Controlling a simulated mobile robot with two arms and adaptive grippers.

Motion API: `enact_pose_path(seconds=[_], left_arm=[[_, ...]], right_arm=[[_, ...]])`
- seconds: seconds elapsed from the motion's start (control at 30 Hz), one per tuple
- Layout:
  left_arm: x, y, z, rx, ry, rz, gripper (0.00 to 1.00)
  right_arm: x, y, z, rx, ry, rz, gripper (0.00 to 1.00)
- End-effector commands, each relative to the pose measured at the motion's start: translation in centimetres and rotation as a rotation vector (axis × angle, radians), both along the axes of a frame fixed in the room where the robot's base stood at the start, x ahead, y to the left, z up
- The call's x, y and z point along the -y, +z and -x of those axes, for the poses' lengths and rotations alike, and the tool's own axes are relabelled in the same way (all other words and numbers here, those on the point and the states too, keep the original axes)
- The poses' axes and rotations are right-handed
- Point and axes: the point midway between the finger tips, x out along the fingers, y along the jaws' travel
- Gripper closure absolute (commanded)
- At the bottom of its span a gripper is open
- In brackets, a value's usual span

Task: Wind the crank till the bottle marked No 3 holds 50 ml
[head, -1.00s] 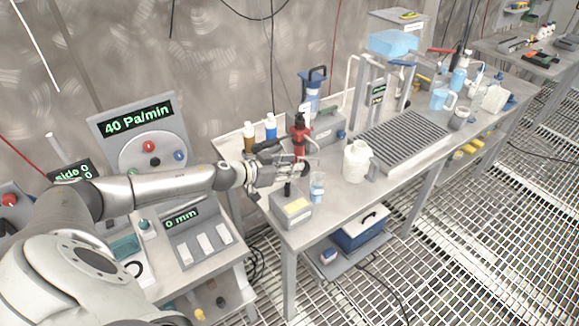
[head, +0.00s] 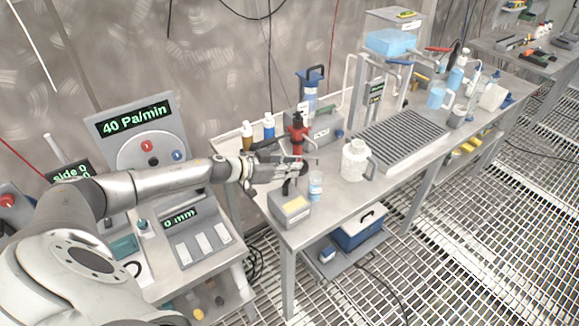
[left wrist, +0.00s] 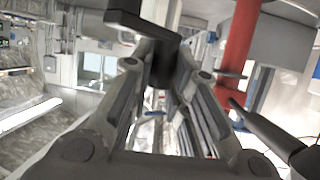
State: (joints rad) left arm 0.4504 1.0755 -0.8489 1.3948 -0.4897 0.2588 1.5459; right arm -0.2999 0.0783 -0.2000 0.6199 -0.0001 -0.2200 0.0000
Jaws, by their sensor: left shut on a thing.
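My left gripper (head: 291,169) is at the near side of a red pump-like device (head: 298,139) on the steel bench. In the left wrist view its fingers (left wrist: 163,88) are shut on a black crank handle (left wrist: 164,63), which hangs from a dark crank arm (left wrist: 143,22). The red column (left wrist: 239,48) stands just to the right there. A small clear bottle (head: 316,186) with pale blue in it stands upright in front of the device, right of the gripper. Its marking and level are too small to read. My right gripper is out of view.
A white jug (head: 355,160) and a slatted drain tray (head: 402,137) are to the right. Brown-and-white (head: 247,136) and blue (head: 269,127) bottles stand behind. A panel reads 40 Pa/min (head: 134,119).

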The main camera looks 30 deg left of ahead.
Motion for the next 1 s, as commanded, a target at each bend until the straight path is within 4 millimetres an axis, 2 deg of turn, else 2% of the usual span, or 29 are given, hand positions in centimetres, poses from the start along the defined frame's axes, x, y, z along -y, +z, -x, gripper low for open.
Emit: enact_pose_path(seconds=[0.03,0.07,0.2,0.23,0.63,1.0], left_arm=[[-0.2,0.2,-0.2,0.005,0.005,-0.002,1.0],[-0.2,0.3,-0.2,0.006,0.006,-0.002,0.81],[-0.2,0.2,-0.1,0.004,0.004,-0.001,0.63],[-0.1,0.2,-0.1,0.004,0.004,-0.001,0.61],[-0.3,0.2,0.5,0.0,0.002,0.0,0.61],[-2.6,2.0,4.7,-0.002,0.002,-0.002,0.61]], right_arm=[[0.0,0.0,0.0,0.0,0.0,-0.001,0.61],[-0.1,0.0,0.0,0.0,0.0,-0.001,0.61],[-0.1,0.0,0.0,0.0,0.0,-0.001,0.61],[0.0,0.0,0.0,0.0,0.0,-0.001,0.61],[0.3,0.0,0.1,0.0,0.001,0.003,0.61],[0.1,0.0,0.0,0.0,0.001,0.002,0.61]])
